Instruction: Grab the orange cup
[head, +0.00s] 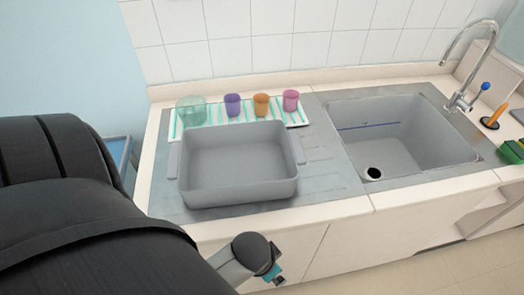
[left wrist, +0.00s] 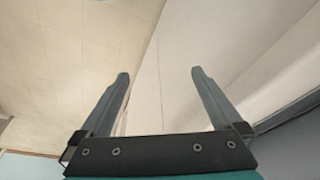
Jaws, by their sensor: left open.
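The orange cup (head: 261,105) stands upright on a striped mat (head: 215,119) behind the grey basin in the head view. It stands between a purple cup (head: 232,104) on its left and a pink cup (head: 291,100) on its right. My left arm comes in from the left, and its wrist end is low in front of the counter, well short of the cup. In the left wrist view my left gripper (left wrist: 159,75) is open with nothing between its fingers, and no cup shows there. My right gripper is not in view.
A grey rectangular basin (head: 240,198) stands on the drainboard in front of the cups. A clear greenish glass beaker (head: 191,110) is at the mat's left end. A sink (head: 425,158) with a tall faucet (head: 464,52) is to the right. A tiled wall is behind.

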